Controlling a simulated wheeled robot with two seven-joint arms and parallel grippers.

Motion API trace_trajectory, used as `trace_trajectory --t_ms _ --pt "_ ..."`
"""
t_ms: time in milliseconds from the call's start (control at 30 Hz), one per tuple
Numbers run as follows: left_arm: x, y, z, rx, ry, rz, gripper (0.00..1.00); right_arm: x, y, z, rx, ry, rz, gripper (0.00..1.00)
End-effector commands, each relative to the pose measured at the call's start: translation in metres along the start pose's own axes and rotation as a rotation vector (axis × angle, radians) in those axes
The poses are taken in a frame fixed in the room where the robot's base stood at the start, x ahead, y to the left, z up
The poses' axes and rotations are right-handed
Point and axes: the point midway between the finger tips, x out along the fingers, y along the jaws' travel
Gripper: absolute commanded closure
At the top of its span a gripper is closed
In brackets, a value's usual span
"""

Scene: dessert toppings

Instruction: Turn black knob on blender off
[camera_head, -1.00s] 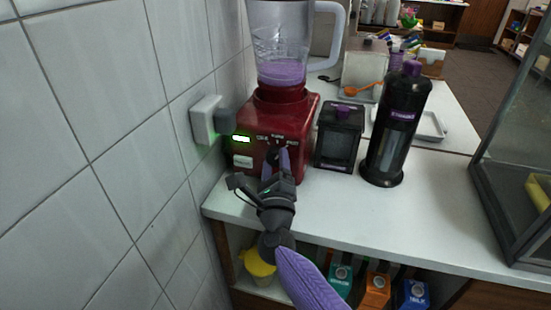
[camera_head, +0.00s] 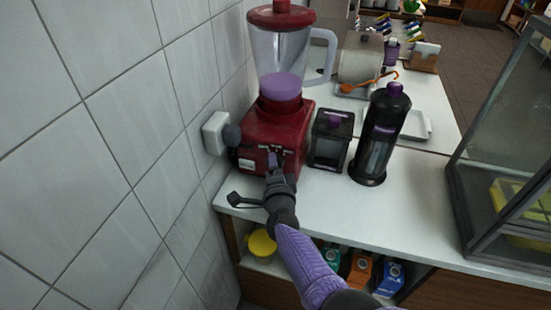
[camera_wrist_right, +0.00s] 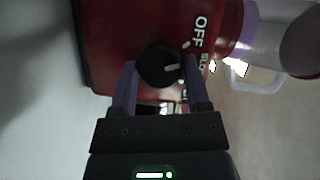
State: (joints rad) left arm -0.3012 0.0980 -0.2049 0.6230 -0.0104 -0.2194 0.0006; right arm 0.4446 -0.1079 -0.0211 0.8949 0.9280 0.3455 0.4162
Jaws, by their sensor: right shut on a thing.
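The red blender (camera_head: 262,128) stands on the counter against the tiled wall, with its clear jar holding purple liquid and a red lid on top. Its black knob (camera_wrist_right: 158,62) shows in the right wrist view, on the red front panel. The knob's white mark points right in that view, below a white tick near the word OFF. My right gripper (camera_head: 274,162) is at the blender's front; in the wrist view its purple fingers (camera_wrist_right: 160,72) are on either side of the knob, shut on it. No lit display shows on the blender. My left gripper is not in view.
A black box with a purple top (camera_head: 331,140) and a tall black bottle (camera_head: 380,135) stand right of the blender. A white plug (camera_head: 215,133) is on the wall. A glass case (camera_head: 500,150) stands at right. The front counter (camera_head: 420,200) is clear there.

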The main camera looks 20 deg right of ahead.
Motion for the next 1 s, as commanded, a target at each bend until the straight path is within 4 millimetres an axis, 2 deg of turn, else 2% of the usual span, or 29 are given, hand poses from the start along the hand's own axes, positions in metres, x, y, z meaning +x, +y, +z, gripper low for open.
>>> trace_trajectory --t_ms 33,100,400,1000 --pt "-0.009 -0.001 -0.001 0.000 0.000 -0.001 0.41 -0.001 -0.004 0.000 -0.031 -0.002 0.017 0.98" --pt "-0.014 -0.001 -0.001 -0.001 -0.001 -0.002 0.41 -0.001 -0.004 0.000 -0.081 -0.003 0.038 0.98" --pt "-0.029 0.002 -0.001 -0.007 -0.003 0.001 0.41 -0.001 -0.003 0.001 -0.246 -0.003 0.106 0.98" --pt "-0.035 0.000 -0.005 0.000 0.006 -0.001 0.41 0.000 -0.001 0.001 -0.332 -0.001 0.140 0.98"
